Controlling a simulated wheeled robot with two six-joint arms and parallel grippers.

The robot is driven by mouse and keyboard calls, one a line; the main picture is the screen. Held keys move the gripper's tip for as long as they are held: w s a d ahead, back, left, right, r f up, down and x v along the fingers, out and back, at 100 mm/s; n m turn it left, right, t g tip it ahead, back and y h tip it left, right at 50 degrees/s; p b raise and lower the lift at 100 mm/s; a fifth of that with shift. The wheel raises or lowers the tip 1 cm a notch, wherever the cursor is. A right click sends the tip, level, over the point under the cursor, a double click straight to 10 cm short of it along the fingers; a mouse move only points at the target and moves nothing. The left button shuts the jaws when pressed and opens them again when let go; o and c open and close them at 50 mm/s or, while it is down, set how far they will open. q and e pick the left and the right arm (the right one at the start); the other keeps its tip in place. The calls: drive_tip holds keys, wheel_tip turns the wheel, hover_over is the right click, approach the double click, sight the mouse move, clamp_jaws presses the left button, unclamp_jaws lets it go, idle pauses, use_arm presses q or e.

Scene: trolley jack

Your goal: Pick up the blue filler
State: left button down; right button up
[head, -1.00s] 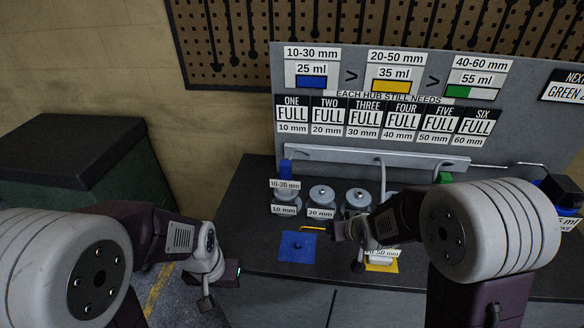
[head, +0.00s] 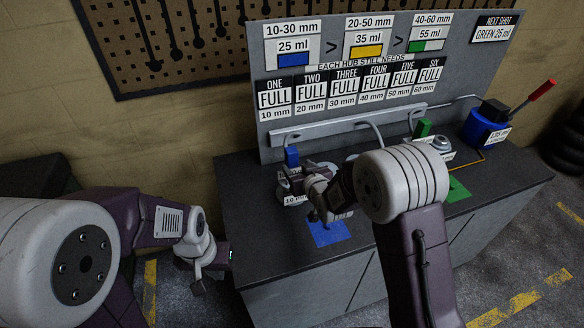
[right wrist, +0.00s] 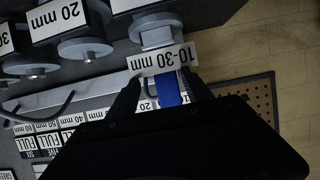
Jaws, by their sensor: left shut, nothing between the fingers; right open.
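The blue filler (head: 292,156) stands at the left of the hub row at the back of the bench. In the right wrist view its blue part (right wrist: 168,90) shows between the fingers, beside the "10-30 mm" label (right wrist: 162,60). My right gripper (right wrist: 163,84) is open, with one finger on each side of the blue part; contact cannot be told. In the head view my right arm hides much of the filler's lower part and the hubs. My left gripper (head: 210,272) is shut and empty, low at the bench's left front side.
A blue pad (head: 327,233) and a green pad (head: 458,190) lie on the bench top. A green filler (head: 422,128) stands farther right. A blue container with a red handle (head: 486,127) sits at the right end. A grey sign board (head: 262,100) rises behind.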

sight(294, 166)
drive_tip(key=x, duration=0.3)
drive_tip(key=shift+a, duration=0.35)
drive_tip(key=x, duration=0.4)
drive_tip(key=shift+w+a+p, duration=0.15)
drive_tip(key=shift+w+p, duration=0.05)
drive_tip(key=shift+p, duration=0.2)
drive_tip(key=shift+s+r, duration=0.1)
drive_tip(key=shift+c, duration=0.4)
clamp_jaws()
drive_tip(key=shift+r, duration=0.15)
